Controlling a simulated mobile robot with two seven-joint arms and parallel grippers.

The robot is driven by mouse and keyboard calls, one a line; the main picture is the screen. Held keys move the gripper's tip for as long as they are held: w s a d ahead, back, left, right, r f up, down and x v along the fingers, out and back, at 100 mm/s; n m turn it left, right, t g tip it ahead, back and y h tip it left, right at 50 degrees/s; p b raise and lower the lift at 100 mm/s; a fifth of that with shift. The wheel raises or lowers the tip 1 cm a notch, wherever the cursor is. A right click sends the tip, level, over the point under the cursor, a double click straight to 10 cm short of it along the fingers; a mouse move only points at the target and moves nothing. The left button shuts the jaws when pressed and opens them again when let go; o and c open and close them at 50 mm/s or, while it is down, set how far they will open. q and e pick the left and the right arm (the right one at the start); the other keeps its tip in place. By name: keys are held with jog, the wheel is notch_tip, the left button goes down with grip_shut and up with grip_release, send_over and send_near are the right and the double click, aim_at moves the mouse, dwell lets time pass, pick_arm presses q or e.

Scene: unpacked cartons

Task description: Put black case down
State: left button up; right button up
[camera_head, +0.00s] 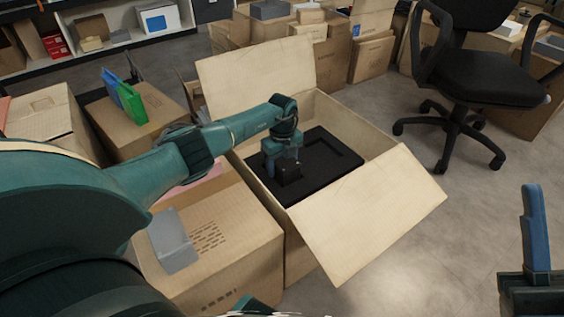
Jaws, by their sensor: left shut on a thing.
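The black case (335,158) is a broad, flat, dark slab with a recessed top. It is in the open cardboard carton (378,190), between its walls. My left gripper (288,172) reaches down into the carton and is shut on the near-left part of the case. The fingertips are dark against the black case, so the exact grip is hard to see. I cannot tell whether the underside of the case touches the carton floor.
A closed carton with a grey object (172,240) stands at the near left. Another carton holds green (131,104) and blue folders. A black office chair (478,75) stands at the right. Floor (440,250) is clear between.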

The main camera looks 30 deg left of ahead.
aim_at(282, 158)
pick_arm(q)
jog(key=o, duration=0.9)
jog(key=shift+s+f, duration=0.1)
jog(key=shift+f, duration=0.2)
jog(key=shift+o, duration=0.7)
jog(key=shift+s+a+f, duration=0.1)
pick_arm(e)
jog(key=shift+f, duration=0.1)
pick_arm(q)
jog(key=shift+r, duration=0.25)
notch_tip(282, 158, up, 3)
jog(key=shift+a+r+p, duration=0.1)
jog(key=shift+p, duration=0.65)
notch_tip(282, 158, up, 9)
jog(key=p, duration=0.4)
jog(key=shift+f, duration=0.2)
jog(key=shift+r, duration=0.65)
pick_arm(e)
notch_tip(282, 158, down, 7)
jog(key=m+g+h, duration=0.1)
jog(key=m+h, duration=0.6)
jog(key=shift+a, duration=0.4)
pick_arm(q)
jog(key=shift+w+d, duration=0.2)
